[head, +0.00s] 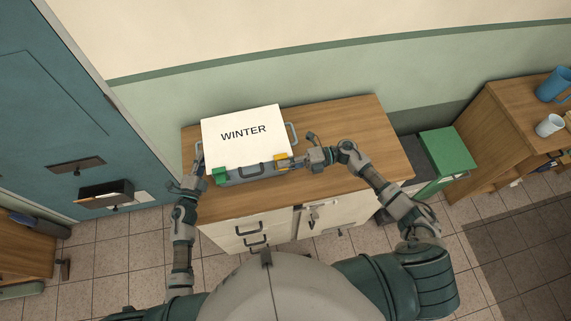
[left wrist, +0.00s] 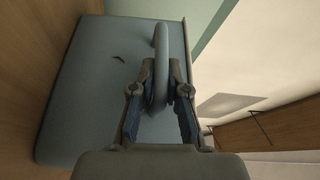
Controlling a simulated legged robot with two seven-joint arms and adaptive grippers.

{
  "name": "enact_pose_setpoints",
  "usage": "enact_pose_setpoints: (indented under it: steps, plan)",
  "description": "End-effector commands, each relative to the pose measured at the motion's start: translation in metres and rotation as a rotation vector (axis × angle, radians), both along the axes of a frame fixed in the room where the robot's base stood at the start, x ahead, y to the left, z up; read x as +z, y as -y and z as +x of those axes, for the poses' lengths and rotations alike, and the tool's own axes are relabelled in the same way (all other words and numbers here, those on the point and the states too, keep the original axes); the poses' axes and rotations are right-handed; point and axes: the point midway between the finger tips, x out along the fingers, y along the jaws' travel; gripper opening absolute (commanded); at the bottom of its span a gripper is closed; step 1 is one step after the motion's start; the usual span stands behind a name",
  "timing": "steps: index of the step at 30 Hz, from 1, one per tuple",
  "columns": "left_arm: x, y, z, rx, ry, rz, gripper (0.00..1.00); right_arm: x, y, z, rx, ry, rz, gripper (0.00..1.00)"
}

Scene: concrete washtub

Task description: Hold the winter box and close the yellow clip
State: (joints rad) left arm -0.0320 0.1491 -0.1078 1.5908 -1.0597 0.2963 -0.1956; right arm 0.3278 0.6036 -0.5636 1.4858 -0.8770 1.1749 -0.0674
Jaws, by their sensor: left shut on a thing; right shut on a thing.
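The winter box (head: 243,131), with a white lid marked WINTER and a grey body, sits on the wooden cabinet top. It has a green clip (head: 220,175) at its front left and a yellow clip (head: 281,160) at its front right. My left gripper (head: 199,168) is at the box's left side. In the left wrist view its fingers (left wrist: 160,85) are shut around the grey side handle (left wrist: 161,50) of the box (left wrist: 90,85). My right gripper (head: 298,161) is shut at the yellow clip, and its fingertips partly cover the contact there.
The wooden top (head: 350,120) is clear to the right of the box. A green-lidded bin (head: 447,152) stands right of the cabinet. A blue jug (head: 553,86) and a white cup (head: 549,125) stand on another cabinet at far right. A teal door (head: 70,110) is at left.

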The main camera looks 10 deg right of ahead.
Motion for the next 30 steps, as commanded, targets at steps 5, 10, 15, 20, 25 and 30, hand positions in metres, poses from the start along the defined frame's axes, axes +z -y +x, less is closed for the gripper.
enact_pose_setpoints:
  steps: [5,10,15,20,25,30]
  plan:
    - [-0.007,-0.002,-0.001,0.006,-0.014,0.002,0.00,0.001,0.001,0.001,-0.002,0.001,0.001,0.33]
    - [-0.007,-0.002,-0.001,0.005,-0.014,0.002,0.00,0.000,0.001,0.001,-0.002,0.001,0.000,0.33]
    - [-0.007,-0.002,-0.002,0.005,-0.014,0.000,0.00,0.000,0.003,0.001,-0.002,0.001,-0.001,0.33]
    - [-0.007,-0.002,-0.002,0.004,-0.014,0.000,0.00,0.000,0.026,0.001,-0.004,0.000,-0.004,0.33]
    - [-0.008,-0.002,-0.002,0.003,-0.014,0.001,0.00,0.000,0.066,0.002,-0.005,-0.001,-0.003,0.33]
    - [-0.008,-0.002,-0.002,0.003,-0.015,0.000,0.00,0.001,0.100,0.001,-0.004,0.000,-0.001,0.33]
